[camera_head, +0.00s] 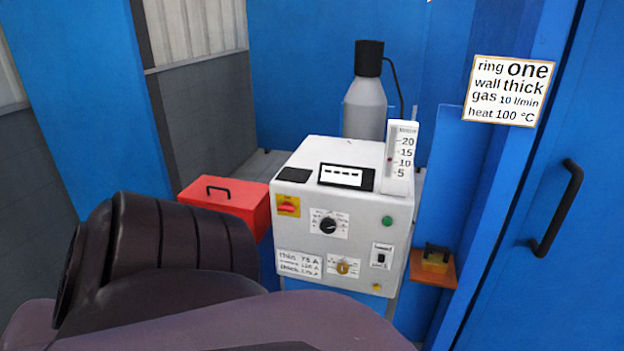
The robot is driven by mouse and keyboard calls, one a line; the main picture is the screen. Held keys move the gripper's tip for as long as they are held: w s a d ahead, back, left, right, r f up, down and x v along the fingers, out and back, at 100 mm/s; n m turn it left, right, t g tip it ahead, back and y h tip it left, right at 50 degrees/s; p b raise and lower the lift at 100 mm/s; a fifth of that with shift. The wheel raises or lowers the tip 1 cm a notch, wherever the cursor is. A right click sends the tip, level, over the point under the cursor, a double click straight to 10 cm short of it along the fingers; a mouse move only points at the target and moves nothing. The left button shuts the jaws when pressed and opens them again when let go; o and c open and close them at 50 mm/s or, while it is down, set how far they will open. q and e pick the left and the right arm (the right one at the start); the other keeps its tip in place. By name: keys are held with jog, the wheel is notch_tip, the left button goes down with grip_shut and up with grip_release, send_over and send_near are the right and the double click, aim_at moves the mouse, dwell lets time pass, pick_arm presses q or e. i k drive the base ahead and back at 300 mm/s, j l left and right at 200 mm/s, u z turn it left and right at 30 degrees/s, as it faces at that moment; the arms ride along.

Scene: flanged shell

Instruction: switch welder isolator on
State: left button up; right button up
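The welder (338,240) is a white box in the middle of the head view. Its isolator (288,205) is a red handle on a yellow plate at the upper left of the front panel; the handle looks roughly level, slightly tilted, and its lettering is too small to read. A green round lamp or button (387,221) is at the panel's upper right. The display (345,176) on top shows only dashes. A dark arm of mine fills the lower left, in front of the welder's lower edge. Neither gripper shows in the view.
A red toolbox (226,203) stands left of the welder. A grey gas cylinder (366,106) stands behind it. A small orange shelf (433,269) holds a yellow-and-black block at right. A blue door with a black handle (556,208) and a sign (507,91) are further right.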

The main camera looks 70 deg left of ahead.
aim_at(287, 205)
jog(key=u, duration=2)
